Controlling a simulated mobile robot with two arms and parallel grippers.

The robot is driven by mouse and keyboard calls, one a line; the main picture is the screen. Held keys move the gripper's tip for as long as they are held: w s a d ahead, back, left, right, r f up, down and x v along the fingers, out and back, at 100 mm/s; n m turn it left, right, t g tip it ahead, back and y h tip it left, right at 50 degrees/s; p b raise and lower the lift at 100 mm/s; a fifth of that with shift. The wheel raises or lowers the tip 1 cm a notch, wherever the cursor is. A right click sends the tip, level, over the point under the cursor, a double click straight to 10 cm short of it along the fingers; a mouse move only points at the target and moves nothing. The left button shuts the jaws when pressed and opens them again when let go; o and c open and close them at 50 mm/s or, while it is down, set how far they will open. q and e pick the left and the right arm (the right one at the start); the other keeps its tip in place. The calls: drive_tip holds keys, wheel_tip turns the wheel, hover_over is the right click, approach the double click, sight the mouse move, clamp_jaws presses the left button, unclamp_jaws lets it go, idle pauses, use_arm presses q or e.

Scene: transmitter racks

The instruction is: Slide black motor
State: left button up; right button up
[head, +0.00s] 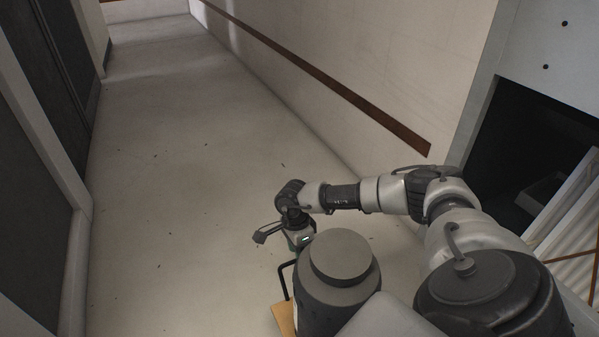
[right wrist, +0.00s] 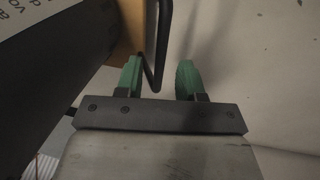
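A dark grey upright cylinder with a smaller round cap (head: 340,256) stands at the bottom centre of the head view. It may be the black motor, but I cannot tell for sure. A bent black rod (head: 284,279) rises at its left, above a tan board edge (head: 285,318). My right gripper (head: 292,243) is by the top of this rod. In the right wrist view, its green fingers (right wrist: 159,80) are apart, with the black rod (right wrist: 161,45) between them, closer to the left finger. My left gripper is out of view.
A dark body (right wrist: 50,75) with a white lettered label (right wrist: 35,14) fills the right wrist view's left side. The open floor (head: 180,170) runs along a pale wall (head: 390,60) at right. Dark cabinets (head: 30,210) line the left; a dark opening (head: 525,140) is at right.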

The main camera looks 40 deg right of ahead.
drive_tip(key=shift+s+f, duration=0.1)
drive_tip(key=shift+f, duration=0.6)
clamp_jaws()
drive_tip(key=shift+s+a, duration=0.1)
